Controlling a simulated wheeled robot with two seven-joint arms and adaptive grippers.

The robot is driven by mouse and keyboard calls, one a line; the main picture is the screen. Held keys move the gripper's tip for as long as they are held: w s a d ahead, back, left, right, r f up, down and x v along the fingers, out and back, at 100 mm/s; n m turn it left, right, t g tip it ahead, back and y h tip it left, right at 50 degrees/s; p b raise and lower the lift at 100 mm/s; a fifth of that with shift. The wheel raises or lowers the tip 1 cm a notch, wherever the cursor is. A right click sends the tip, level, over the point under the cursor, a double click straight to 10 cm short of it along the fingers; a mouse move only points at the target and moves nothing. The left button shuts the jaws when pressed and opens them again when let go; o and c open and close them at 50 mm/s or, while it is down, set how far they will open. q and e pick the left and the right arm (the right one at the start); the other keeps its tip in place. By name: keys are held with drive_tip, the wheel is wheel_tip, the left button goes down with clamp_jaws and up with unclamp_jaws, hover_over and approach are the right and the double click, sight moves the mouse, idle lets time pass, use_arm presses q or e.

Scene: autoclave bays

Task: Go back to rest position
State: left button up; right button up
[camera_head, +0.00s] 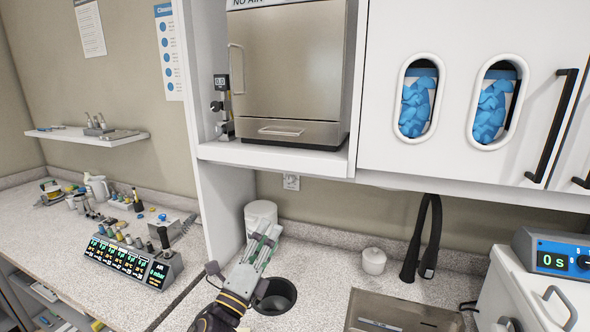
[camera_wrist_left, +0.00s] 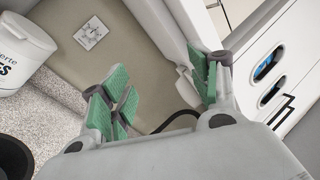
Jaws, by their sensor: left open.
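My left gripper (camera_head: 266,238) reaches in from the bottom of the head view, over the counter near the round black opening (camera_head: 275,296). Its green-padded fingers stand apart with nothing between them. In the left wrist view the open gripper (camera_wrist_left: 160,86) faces the wall under the cabinets. A white canister (camera_head: 260,212) stands just behind the gripper, partly hidden by it; it also shows at the left of the left wrist view (camera_wrist_left: 24,52). My right gripper is not in view.
A shelf (camera_head: 275,155) with a steel autoclave (camera_head: 290,62) hangs above the gripper. White cabinets (camera_head: 455,160) are at the right. A small lidded white jar (camera_head: 374,261) and black hoses (camera_head: 420,240) are on the counter. A control panel (camera_head: 130,262) stands left.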

use_arm(q)
drive_tip(key=s+a+f+n+g+y, duration=0.25)
drive_tip(key=a+f+n+y, duration=0.25)
drive_tip(key=a+f+n, duration=0.3)
drive_tip(key=s+a+f+n+g+y, duration=0.1)
drive_tip(key=a+f+n+g+y, duration=0.35)
drive_tip(key=f+n, duration=0.55)
drive_tip(key=s+a+f+n+g, duration=0.2)
drive_tip(key=s+f+n+g, duration=0.25)
drive_tip(key=s+f, duration=0.45)
drive_tip(key=s+a+f+n+g, duration=0.1)
drive_tip(key=s+f+n+g, duration=0.2)
drive_tip(key=s+f+g, duration=0.55)
drive_tip(key=s+f+t, duration=0.1)
drive_tip(key=s+f, duration=0.2)
drive_tip(key=f, duration=1.2)
drive_tip(key=s+f+t, duration=0.1)
drive_tip(key=s+f, duration=0.1)
drive_tip(key=f, duration=1.4)
drive_tip(key=s+a+f, duration=0.2)
drive_tip(key=s+f, duration=0.8)
drive_tip(key=s, duration=0.1)
drive_tip(key=s+a+f+g, duration=0.1)
drive_tip(key=s+a+f, duration=0.1)
drive_tip(key=s+f, duration=0.8)
drive_tip(key=shift+s+a+f+m+g+b, duration=0.15)
drive_tip(key=shift+s+f+m+g+b, duration=0.25)
drive_tip(key=shift+s, duration=0.45)
